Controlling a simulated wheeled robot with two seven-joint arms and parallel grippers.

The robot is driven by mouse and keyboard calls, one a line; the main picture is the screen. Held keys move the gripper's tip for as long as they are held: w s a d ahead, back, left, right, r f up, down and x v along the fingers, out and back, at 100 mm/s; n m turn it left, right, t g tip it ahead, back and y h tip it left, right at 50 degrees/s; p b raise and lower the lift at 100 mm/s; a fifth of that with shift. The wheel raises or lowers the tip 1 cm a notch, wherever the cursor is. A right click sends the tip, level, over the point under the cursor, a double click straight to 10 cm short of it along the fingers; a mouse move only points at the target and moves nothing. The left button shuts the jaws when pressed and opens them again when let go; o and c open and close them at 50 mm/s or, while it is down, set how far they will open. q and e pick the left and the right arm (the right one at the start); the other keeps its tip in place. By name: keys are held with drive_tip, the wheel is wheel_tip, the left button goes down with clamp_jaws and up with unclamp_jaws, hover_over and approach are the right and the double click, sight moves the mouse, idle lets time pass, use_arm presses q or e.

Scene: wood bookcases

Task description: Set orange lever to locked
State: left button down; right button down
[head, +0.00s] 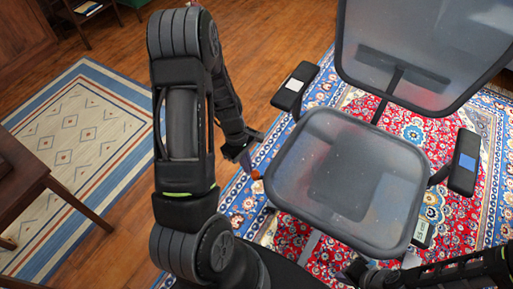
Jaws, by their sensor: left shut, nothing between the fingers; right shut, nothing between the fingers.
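A grey mesh office chair (345,180) stands on the patterned rug. A small orange lever tip (256,175) shows at the left edge of its seat; the rest of the lever and its setting cannot be made out. My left gripper (248,153) is shut and empty, just above the orange tip and close beside the seat edge; whether it touches the lever is unclear. My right gripper (352,272) is shut and empty, low in front of the seat, partly cut off by the frame's bottom edge.
A small label with unreadable text (423,233) shows below the seat at right. A wooden table (30,185) stands at far left. Wood floor between the rugs is clear.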

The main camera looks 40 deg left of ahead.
use_arm(q)
drive_tip(key=shift+w, duration=0.1)
drive_tip(key=shift+w, duration=0.75)
